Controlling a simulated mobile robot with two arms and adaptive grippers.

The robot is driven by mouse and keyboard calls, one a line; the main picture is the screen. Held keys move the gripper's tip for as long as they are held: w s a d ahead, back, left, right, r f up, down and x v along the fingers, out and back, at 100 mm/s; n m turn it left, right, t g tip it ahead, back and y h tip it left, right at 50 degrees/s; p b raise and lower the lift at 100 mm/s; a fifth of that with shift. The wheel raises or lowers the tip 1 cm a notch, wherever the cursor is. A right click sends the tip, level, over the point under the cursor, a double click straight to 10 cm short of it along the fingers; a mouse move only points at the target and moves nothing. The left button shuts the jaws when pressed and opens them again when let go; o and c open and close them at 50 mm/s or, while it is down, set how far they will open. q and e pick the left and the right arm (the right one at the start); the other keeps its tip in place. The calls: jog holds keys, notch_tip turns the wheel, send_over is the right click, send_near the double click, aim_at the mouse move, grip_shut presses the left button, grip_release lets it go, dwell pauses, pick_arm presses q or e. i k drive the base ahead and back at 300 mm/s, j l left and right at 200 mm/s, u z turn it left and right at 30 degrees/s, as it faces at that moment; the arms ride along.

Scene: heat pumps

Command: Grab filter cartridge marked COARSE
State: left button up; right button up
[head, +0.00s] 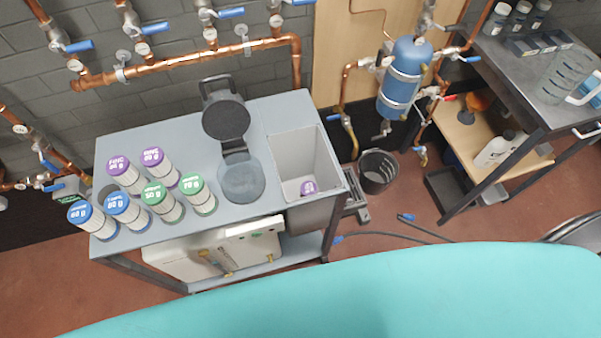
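Several filter cartridges with coloured caps stand in a cluster on the left of the grey workbench (255,130). Two have blue caps, at the front left (80,214) and beside it (118,207). Two have green caps (155,197) (192,185), and two have purple caps (119,168) (154,159). The caps carry white print, too small to read surely; the purple ones seem to say FINE. I cannot tell which cap reads COARSE. Another purple cap (308,187) shows inside the bench's open bin. Neither of my grippers is in view.
The open bin (287,150) is at the bench's right end. A black bucket (377,172) stands on the floor. A dark table (520,85) is at right. Copper pipes line the wall.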

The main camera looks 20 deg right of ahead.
aim_at(81, 214)
jog(key=u, duration=1.4)
